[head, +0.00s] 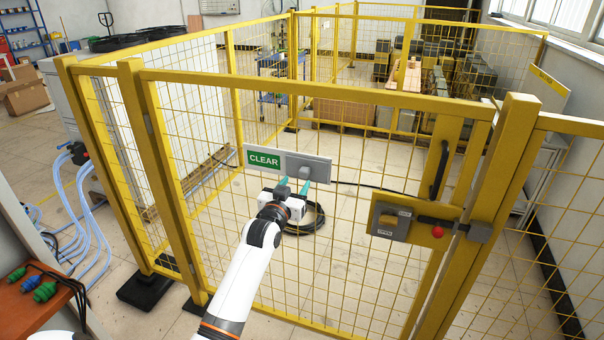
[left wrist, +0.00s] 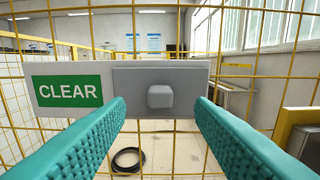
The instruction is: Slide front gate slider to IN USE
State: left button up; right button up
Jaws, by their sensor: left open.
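The front gate slider is a grey plate (head: 316,167) with a raised grey knob (head: 305,172), mounted on the yellow mesh gate. To the left of the knob a green CLEAR sign (head: 264,160) shows. In the left wrist view the knob (left wrist: 160,96) sits centred between the two teal fingers, and the CLEAR sign (left wrist: 67,91) is at left. My left gripper (head: 293,186) is open, just in front of and slightly below the knob. The fingers show a gap on both sides of the knob and do not touch it. My right gripper is not in view.
A latch box (head: 390,220) marked OPEN, with a red knob (head: 438,231), is on the gate's right side. A black handle (head: 441,168) is above it. A black coiled cable (head: 308,218) lies on the floor behind the mesh. An orange-brown bench (head: 38,305) is at lower left.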

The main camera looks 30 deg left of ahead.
aim_at(302, 173)
pick_arm(q)
jog(key=x, duration=0.6)
grip_shut()
